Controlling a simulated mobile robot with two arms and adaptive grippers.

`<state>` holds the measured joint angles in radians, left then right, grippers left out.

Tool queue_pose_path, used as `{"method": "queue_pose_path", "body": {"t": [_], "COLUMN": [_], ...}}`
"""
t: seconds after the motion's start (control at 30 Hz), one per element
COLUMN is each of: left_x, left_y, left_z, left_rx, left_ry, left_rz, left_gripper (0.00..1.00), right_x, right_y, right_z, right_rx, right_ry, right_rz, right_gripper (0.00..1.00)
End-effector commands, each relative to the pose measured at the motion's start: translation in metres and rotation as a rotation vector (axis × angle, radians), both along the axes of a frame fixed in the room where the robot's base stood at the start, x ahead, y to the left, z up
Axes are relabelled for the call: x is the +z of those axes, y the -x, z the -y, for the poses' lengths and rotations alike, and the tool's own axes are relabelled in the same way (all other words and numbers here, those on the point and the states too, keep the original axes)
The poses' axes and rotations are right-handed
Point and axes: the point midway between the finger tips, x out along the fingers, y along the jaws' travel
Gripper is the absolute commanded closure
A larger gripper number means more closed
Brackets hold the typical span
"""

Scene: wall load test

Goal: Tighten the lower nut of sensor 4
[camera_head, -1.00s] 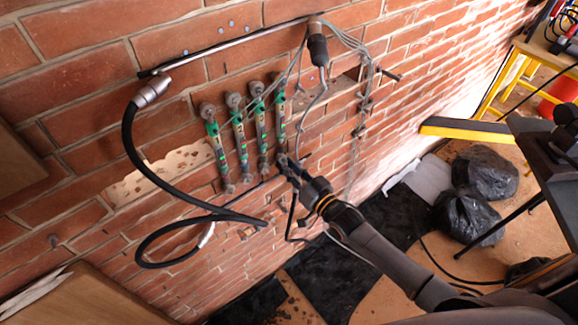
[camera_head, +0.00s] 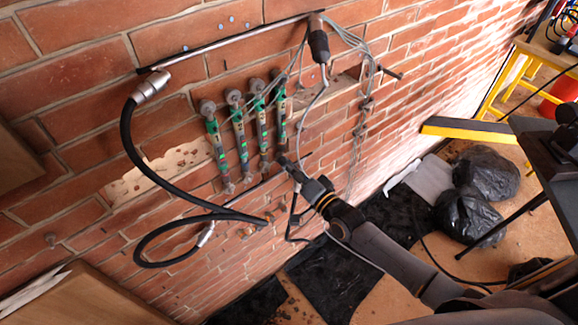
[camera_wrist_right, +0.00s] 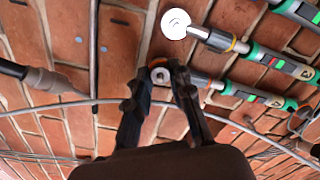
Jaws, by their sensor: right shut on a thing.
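Several slim green-and-silver sensors hang side by side on the brick wall, each with a round fitting at its top and lower end. The rightmost sensor (camera_head: 279,105) is the one at my right gripper (camera_head: 283,160). In the right wrist view, my right gripper (camera_wrist_right: 160,72) is shut on a small round metal nut (camera_wrist_right: 160,75) between its fingertips, at the lower end of a sensor (camera_wrist_right: 250,94). The fingers partly cover the nut. My left gripper is not in view.
A black hose (camera_head: 128,150) loops across the wall at left. Grey cables (camera_head: 345,45) hang right of the sensors, below a metal bar (camera_head: 230,45). A yellow beam (camera_head: 465,130) and black bags (camera_head: 470,215) stand at right.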

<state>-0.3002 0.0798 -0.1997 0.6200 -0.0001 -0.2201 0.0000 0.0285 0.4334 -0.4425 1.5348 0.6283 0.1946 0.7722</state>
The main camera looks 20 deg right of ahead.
Motion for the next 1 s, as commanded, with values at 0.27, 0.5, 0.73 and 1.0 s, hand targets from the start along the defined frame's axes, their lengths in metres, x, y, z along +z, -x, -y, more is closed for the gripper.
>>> {"method": "queue_pose_path", "body": {"t": [0.27,0.5,0.73,1.0], "left_x": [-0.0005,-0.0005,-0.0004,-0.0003], "left_y": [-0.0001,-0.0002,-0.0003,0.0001], "left_z": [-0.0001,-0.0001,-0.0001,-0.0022], "left_rx": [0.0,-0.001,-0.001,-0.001], "left_ry": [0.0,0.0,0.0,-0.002], "left_rz": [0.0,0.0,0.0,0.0], "left_gripper": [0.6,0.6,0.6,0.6], "right_x": [-0.0073,-0.0076,-0.0041,-0.0032], "right_y": [0.0033,0.0034,0.0018,0.0111], "right_z": [-0.0005,-0.0006,-0.0003,0.0033], "right_rx": [0.003,0.003,0.001,0.001], "right_ry": [-0.008,-0.006,-0.008,-0.008], "right_rz": [-0.02,-0.021,-0.013,-0.01], "right_gripper": [1.0,0.68,0.55,0.55]}}
